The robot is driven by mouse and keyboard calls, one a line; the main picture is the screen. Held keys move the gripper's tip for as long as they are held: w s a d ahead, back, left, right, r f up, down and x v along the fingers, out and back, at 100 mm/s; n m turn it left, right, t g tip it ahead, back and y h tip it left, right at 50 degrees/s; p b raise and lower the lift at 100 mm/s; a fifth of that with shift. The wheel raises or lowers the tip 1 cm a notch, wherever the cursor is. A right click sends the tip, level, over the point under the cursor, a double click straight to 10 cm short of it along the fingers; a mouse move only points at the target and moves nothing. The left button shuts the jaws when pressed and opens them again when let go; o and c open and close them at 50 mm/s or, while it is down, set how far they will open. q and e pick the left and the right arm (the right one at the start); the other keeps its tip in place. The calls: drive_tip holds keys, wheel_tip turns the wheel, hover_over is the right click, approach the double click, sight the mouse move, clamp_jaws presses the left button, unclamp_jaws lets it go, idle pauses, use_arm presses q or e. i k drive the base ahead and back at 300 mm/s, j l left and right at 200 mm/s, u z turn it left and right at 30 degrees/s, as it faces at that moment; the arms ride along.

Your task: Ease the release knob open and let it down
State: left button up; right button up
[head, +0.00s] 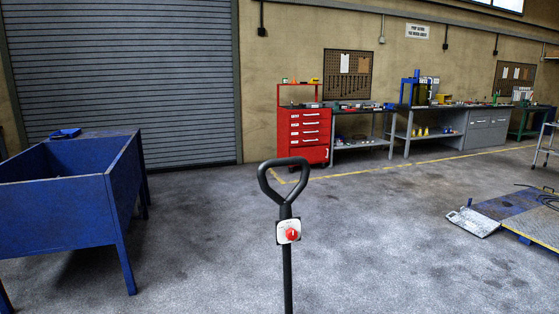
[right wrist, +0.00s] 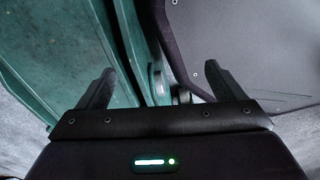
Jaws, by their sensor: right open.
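The red release knob (head: 291,234) sits on a pale square plate on the upright black jack handle (head: 287,268). The handle has a black loop grip (head: 283,166) at its top. Its lower end is cut off by the bottom edge of the head view. My right gripper (right wrist: 160,70) shows only in the right wrist view, open, with nothing between its fingers. The knob is not in that view. My left gripper is in neither view.
A green painted surface (right wrist: 75,50) and a dark grey panel (right wrist: 250,45) lie beyond my right fingers; I cannot tell what they belong to. A blue bin (head: 50,230) stands left, a red tool cabinet (head: 309,132) behind, a low platform (head: 515,212) right. Floor around the handle is clear.

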sight(292, 235)
drive_tip(key=z, duration=0.5)
drive_tip(key=j+z, duration=0.15)
drive_tip(key=z, duration=0.3)
drive_tip(key=j+z, duration=0.1)
drive_tip(key=z, duration=0.4)
drive_tip(key=j+z, duration=0.1)
drive_tip(key=z, duration=0.35)
drive_tip(key=j+z, duration=0.1)
drive_tip(key=z, duration=0.9)
drive_tip(key=k+z, duration=0.1)
drive_tip(key=z, duration=0.35)
drive_tip(key=k+j+z, duration=0.15)
drive_tip(key=z, duration=0.3)
drive_tip(key=k+j+z, duration=0.1)
drive_tip(key=z, duration=0.35)
drive_tip(key=k+z, duration=0.25)
drive_tip(key=z, duration=0.2)
drive_tip(key=k+l+z, duration=0.1)
drive_tip(key=z, duration=0.35)
drive_tip(key=k+z, duration=0.35)
drive_tip(key=k+j+u, duration=0.15)
drive_tip(key=u, duration=3.2)
